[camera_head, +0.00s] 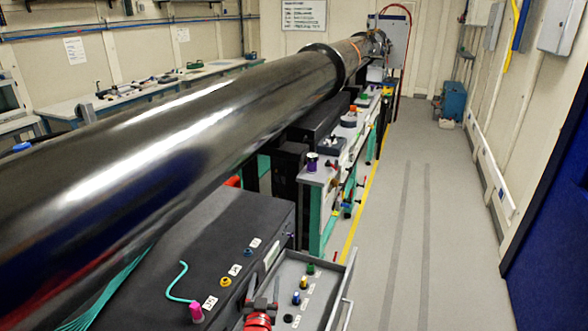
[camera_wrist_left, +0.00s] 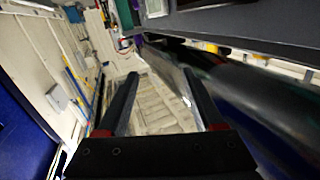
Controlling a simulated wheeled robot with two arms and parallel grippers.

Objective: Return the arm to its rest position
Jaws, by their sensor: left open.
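My left gripper (camera_head: 262,303) shows at the bottom of the head view, with a red part behind its grey fingers. It is over the near part of a grey open drawer (camera_head: 275,283). In the left wrist view the two dark fingers of this gripper (camera_wrist_left: 160,75) stand well apart with nothing between them. Most of my left arm is out of the picture. My right gripper is in neither view.
A long shiny dark pipe (camera_head: 200,130) crosses the head view above a black cabinet (camera_head: 225,225) with coloured small parts on top. Several small coloured items stand in the drawer. The grey floor (camera_head: 405,220) to the right is clear, up to a blue door (camera_head: 555,235).

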